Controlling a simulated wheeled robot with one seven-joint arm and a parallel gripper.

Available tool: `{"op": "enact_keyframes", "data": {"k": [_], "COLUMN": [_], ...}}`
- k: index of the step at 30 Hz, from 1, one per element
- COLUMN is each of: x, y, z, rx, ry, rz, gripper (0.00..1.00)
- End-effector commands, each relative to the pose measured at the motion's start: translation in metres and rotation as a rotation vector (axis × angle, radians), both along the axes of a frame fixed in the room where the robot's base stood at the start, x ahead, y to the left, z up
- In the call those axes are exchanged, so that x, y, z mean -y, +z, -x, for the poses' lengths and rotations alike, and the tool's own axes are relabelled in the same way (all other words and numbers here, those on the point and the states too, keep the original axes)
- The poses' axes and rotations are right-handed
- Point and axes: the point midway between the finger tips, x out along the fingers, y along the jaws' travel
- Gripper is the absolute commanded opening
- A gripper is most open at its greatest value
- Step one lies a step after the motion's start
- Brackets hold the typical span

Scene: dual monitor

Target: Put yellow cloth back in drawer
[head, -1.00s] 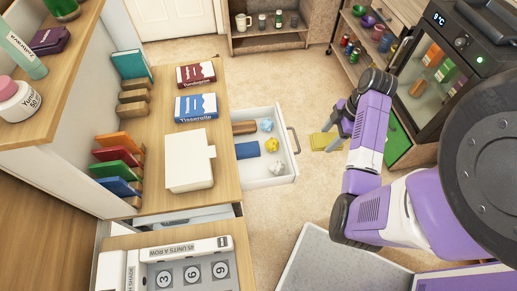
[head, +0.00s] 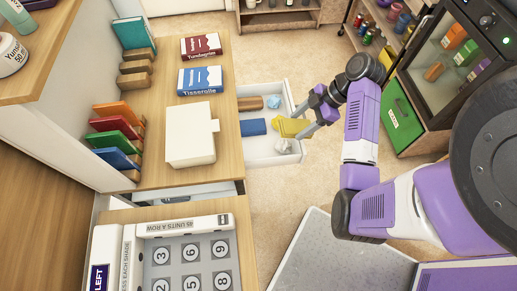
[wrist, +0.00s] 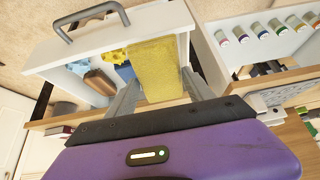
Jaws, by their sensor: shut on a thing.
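The yellow cloth (head: 290,127) is held between the fingers of my gripper (head: 310,116), above the right part of the open white drawer (head: 289,158), near its front. In the wrist view the cloth (wrist: 155,68) spans the gap between the two fingers of my gripper (wrist: 160,88), with the drawer front (wrist: 90,45) and its grey handle beside it. The cloth hides part of the drawer's inside.
The wooden desk top (head: 150,175) above the drawer carries a white box (head: 190,135), two boxed items and several colored books. Carpet (head: 300,200) right of the drawers is free. A glass-door cabinet (head: 440,60) stands at right.

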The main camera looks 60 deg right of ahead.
Motion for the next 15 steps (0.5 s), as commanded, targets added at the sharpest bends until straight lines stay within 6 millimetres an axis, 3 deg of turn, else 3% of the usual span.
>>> {"op": "enact_keyframes", "data": {"k": [4,11,15], "x": [-0.022,-0.056,-0.061], "y": [-0.008,0.002,-0.035], "z": [-0.028,-0.07,-0.076], "rx": [0.002,0.0,-0.003], "ry": [0.005,0.005,-0.001], "rz": [0.003,0.0,-0.004], "gripper": [0.29,0.29,0.29]}}
